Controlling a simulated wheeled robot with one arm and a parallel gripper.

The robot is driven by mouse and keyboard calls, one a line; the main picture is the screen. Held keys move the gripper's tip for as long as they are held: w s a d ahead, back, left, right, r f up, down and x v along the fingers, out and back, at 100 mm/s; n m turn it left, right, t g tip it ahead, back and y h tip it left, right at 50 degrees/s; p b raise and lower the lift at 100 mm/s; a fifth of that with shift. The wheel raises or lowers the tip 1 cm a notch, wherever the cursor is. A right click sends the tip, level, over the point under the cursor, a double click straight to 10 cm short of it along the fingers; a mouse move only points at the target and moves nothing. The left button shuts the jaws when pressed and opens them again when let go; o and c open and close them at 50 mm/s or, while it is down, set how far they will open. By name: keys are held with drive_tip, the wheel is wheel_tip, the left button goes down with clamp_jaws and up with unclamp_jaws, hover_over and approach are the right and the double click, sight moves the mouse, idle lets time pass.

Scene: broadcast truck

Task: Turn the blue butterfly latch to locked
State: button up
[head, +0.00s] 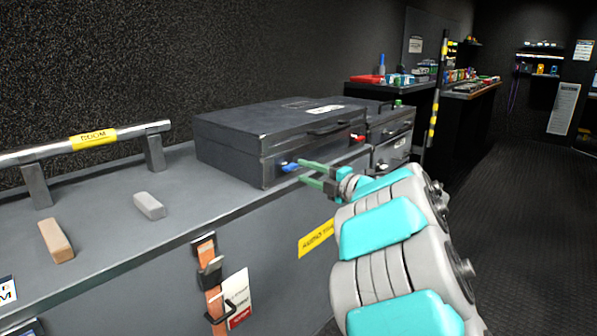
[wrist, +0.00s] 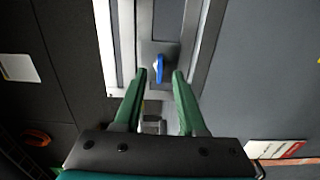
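The blue butterfly latch (head: 290,167) is on the front face of a dark grey flight case (head: 236,160), near its left front corner. In the wrist view the blue latch (wrist: 158,68) appears as a narrow upright wing on a grey plate, its long side running up and down the picture. My gripper (head: 305,174) is just in front of the case at latch height. Its two green fingers are apart, and in the wrist view the gripper (wrist: 161,72) has its fingertips on either side of the latch, with gaps showing. Whether the tips reach the latch's depth is unclear.
The case stands on a grey counter (head: 185,190) with a grey block (head: 149,206), a brown block (head: 56,241) and a rail (head: 90,140). Open floor (head: 520,190) lies right.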

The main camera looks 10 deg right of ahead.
drive_tip(key=shift+v, duration=2.1)
